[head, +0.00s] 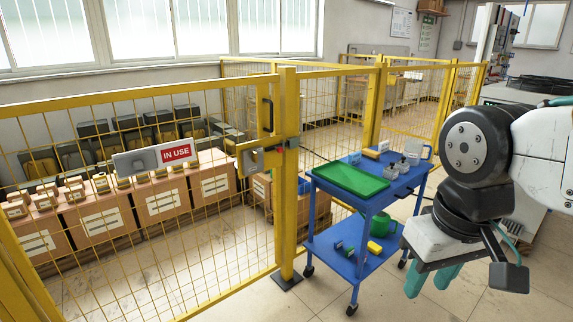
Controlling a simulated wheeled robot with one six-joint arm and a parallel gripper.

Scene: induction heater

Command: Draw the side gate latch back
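The side gate (190,250) is a yellow mesh panel on the left, and it looks closed against a yellow post (288,180). A grey metal latch (252,159) sits at the gate's edge beside the post. Its bolt position is too small to tell. A black pull handle (267,115) is above the latch. My gripper (432,280) hangs at the right, pointing down, well away from the latch. Its two teal fingers are apart with nothing visible between them.
A blue cart (366,205) with a green tray (351,180) stands between my gripper and the gate post. A grey plate with a red "IN USE" sign (175,153) hangs on the mesh. Bare floor (240,305) lies before the gate.

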